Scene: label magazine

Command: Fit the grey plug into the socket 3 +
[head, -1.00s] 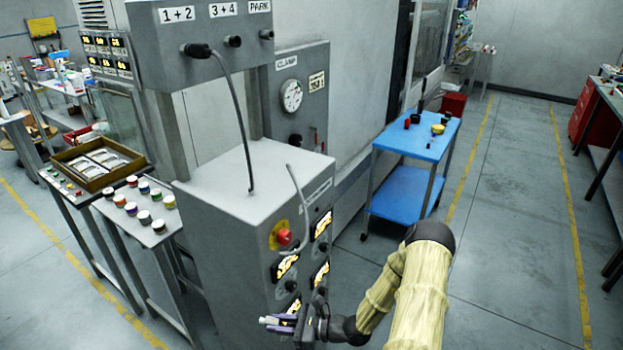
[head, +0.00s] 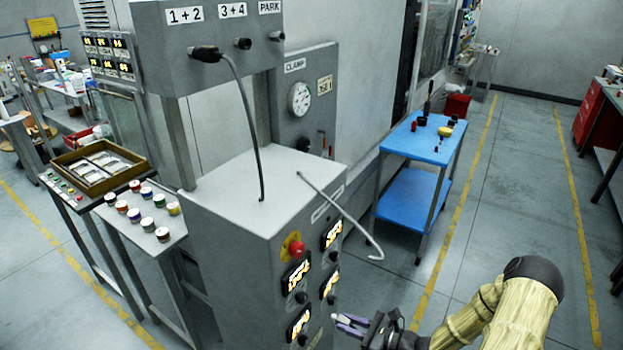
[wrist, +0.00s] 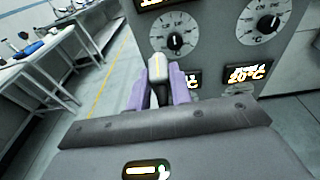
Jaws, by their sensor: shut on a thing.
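My gripper (head: 350,324) is at the lower middle of the head view, in front of the console and apart from it. Its purple fingers are shut on a small pale grey piece, which looks like the grey plug (wrist: 157,66); its tip points away from my wrist. The sockets sit high on the grey upright: the 3 + 4 socket (head: 243,43) under its label (head: 233,10) looks empty. A dark plug (head: 205,53) with a hanging cable sits under the 1 + 2 label (head: 185,15). The PARK socket (head: 277,36) is at the right.
The console (head: 250,265) has a red button (head: 297,248), dials and lit displays. A blue cart (head: 420,145) stands behind.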

